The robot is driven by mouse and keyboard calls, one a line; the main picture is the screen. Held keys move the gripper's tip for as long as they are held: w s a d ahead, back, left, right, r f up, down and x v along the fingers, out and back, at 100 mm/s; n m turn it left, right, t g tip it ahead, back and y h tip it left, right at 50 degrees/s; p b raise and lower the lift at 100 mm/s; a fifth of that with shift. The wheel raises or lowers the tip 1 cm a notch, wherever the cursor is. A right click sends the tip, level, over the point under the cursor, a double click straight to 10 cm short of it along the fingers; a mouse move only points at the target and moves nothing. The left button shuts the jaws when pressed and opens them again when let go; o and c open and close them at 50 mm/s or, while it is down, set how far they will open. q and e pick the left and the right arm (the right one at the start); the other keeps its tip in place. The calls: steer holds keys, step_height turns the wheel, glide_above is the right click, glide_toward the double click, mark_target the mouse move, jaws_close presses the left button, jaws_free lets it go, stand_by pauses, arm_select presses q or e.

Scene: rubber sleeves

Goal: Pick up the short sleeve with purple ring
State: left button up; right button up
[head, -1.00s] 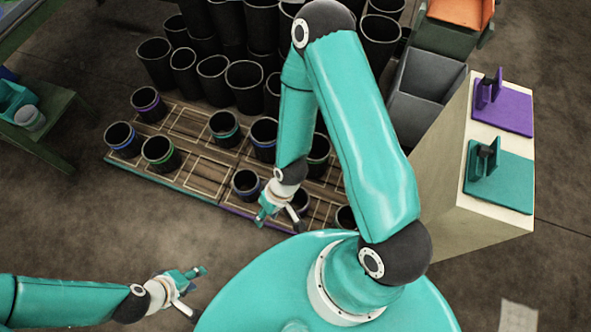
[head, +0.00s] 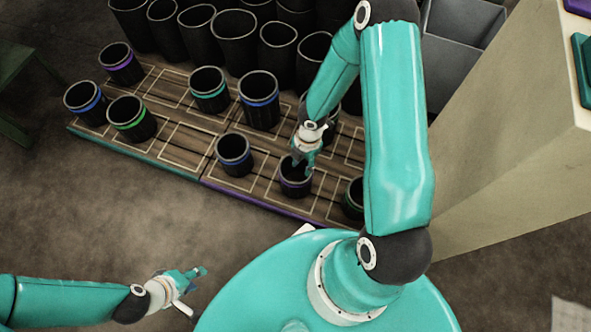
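A short black sleeve (head: 295,187) stands upright on the wooden board; its ring looks dark purple, but this is hard to tell. My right gripper (head: 304,163) points down at its mouth, with fingertips at or inside the rim. Whether they touch or grip the sleeve is unclear. Another black sleeve with a clear purple ring (head: 122,67) stands at the board's far left corner. My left gripper (head: 195,290) is open and empty, low over the floor in front of the board.
Sleeves with blue (head: 234,159), green (head: 132,122) and teal (head: 209,94) rings stand on the marked board (head: 180,140). One with a green ring (head: 353,203) is partly behind my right arm. Plain black sleeves (head: 235,45) crowd the back. A pale cabinet (head: 510,160) stands right.

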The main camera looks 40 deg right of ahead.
steer(key=d+f+n+b, duration=0.1)
steer(key=f+b, duration=0.2)
steer(key=f, duration=0.2)
steer(key=d+f+n+h+b, duration=0.1)
steer(key=d+f+b, duration=0.1)
steer(key=f, duration=0.3)
steer(key=d+f+n+b, duration=0.1)
steer(key=d+f+b, duration=0.1)
steer(key=f+b, duration=0.2)
steer(key=shift+w+d+f+b, duration=0.1)
steer(key=shift+w+f+b, duration=0.1)
steer(key=shift+f, duration=0.3)
steer(key=shift+w+d+f+b, duration=0.1)
steer(key=shift+w+f+b, duration=0.05)
steer(key=shift+f, duration=0.3)
arm_select(q)
step_height(320, 180, down, 15)
steer(key=b, duration=0.3)
arm_select(e)
steer(key=f, duration=0.6)
steer(key=shift+w+d, duration=0.2)
steer(key=shift+d, duration=0.1)
arm_select(q)
steer(key=shift+r, duration=0.1)
arm_select(e)
jaws_close()
steer(key=shift+r, duration=0.1)
